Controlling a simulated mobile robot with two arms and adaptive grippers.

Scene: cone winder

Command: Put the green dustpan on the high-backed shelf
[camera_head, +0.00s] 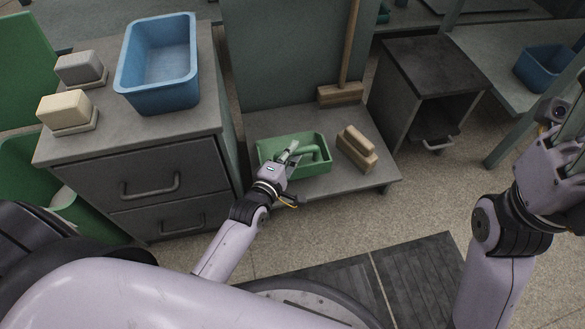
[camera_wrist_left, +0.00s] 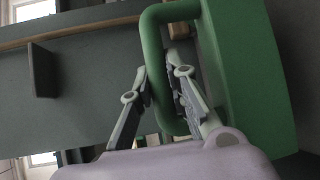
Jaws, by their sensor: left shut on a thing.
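The green dustpan (camera_head: 320,163) is a box-like pan with a looped handle (camera_wrist_left: 154,60). It is at the left part of the high-backed shelf (camera_head: 345,182), whose tall grey-green back panel (camera_head: 280,55) rises behind. I cannot tell whether the pan rests on the shelf or hangs just above it. My left gripper (camera_head: 290,153) is shut on the dustpan's handle; in the left wrist view its fingers (camera_wrist_left: 157,78) lie on both sides of the green bar. My right gripper (camera_head: 574,135) is at the right edge, partly cut off, away from the shelf.
A wooden brush (camera_head: 357,150) stands on the shelf right of the dustpan, and a broom (camera_head: 341,93) leans behind. On the left, a drawer cabinet (camera_head: 140,165) holds a blue bin (camera_head: 160,95) and two blocks. A dark open cabinet (camera_head: 435,65) stands right of the shelf.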

